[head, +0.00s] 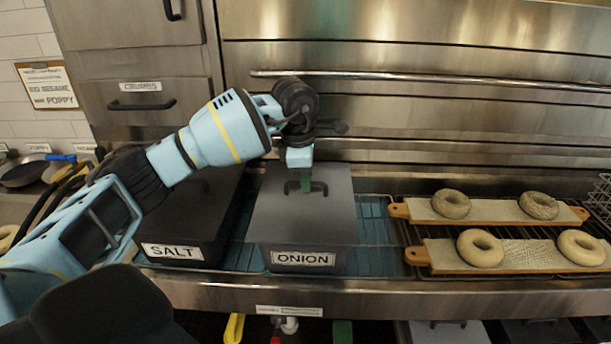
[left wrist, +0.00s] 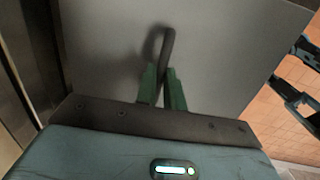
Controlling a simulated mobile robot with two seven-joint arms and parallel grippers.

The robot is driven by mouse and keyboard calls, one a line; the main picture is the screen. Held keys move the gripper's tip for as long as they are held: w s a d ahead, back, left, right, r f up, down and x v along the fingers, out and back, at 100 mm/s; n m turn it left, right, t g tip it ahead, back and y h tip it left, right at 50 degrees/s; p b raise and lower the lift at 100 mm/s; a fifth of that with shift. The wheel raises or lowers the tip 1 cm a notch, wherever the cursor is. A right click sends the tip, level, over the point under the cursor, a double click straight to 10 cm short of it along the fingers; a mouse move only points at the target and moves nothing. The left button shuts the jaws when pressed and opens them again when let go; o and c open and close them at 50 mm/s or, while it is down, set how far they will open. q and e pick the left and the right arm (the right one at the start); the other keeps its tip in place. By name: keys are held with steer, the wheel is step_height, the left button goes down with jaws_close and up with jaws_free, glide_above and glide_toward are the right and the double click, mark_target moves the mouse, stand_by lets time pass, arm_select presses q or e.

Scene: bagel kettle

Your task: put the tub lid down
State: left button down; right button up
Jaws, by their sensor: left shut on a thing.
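The grey tub lid (head: 283,213) is at the ONION tub (head: 264,257), over its top. I cannot tell whether it rests on the rim or hangs slightly above it. My left gripper (head: 305,181) reaches down from above, its green fingers shut on the lid's dark handle (head: 320,187). In the left wrist view the fingers (left wrist: 162,90) close around the handle (left wrist: 168,48), and the lid (left wrist: 225,50) spreads out behind them.
The dark SALT tub (head: 190,228) stands just left of the ONION tub, partly behind my left arm. To the right, wooden boards (head: 437,254) hold several bagels on a wire rack. A long metal rail (head: 450,82) runs across behind. A sign (head: 47,86) hangs at left.

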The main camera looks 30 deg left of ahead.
mark_target(300, 200)
arm_select(q)
steer(key=c, duration=1.5)
jaws_free()
steer(key=shift+r, duration=0.15)
steer(key=shift+r, duration=0.3)
step_height(300, 200, up, 12)
steer(key=s, duration=0.2)
steer(key=shift+f, duration=0.15)
steer(key=shift+f, duration=0.1)
